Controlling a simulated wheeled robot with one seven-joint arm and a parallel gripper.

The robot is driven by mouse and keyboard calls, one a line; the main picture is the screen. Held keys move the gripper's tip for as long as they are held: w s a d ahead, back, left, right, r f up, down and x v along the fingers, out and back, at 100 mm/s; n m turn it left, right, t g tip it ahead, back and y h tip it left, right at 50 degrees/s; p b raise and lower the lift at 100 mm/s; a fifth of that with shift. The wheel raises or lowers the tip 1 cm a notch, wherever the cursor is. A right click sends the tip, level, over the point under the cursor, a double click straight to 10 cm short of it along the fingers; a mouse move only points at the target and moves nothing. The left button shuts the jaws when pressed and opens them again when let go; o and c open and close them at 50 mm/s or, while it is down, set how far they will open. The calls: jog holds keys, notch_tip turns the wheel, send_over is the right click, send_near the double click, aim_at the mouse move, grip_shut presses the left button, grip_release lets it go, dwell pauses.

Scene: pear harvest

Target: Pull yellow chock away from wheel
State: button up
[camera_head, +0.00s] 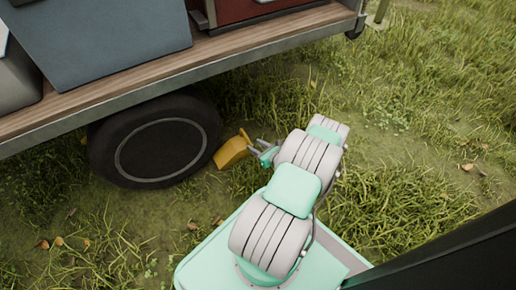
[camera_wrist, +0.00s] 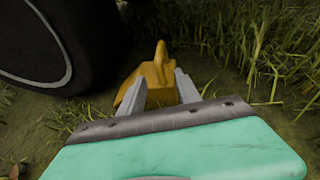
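The yellow chock (camera_head: 232,149) stands on the ground at the right side of the trailer's black wheel (camera_head: 158,140), against or very close to the tyre. In the wrist view the chock (camera_wrist: 158,72) is straight ahead, with a raised upper part, and the wheel (camera_wrist: 60,45) is to its left. My gripper (camera_head: 253,143) reaches in low from the right, close to the chock. In the wrist view its two grey fingers (camera_wrist: 162,84) are apart, with yellow showing between and beyond them. The chock also shows left of the left finger. Firm contact cannot be made out.
The trailer's wooden bed (camera_head: 230,42) overhangs the wheel and carries a blue-grey bin (camera_head: 110,35) and a red crate (camera_head: 240,8). Grass surrounds the wheel. Open grassy ground (camera_head: 420,110) lies to the right, away from the wheel.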

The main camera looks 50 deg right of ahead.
aim_at(248, 140)
jog(key=b+x, duration=0.2)
jog(key=x, duration=0.3)
jog(key=shift+w+f, duration=0.25)
jog(key=shift+f, duration=0.05)
jog(key=shift+w, duration=0.4)
jog(key=shift+c, duration=0.3)
grip_shut()
dwell(0.4)
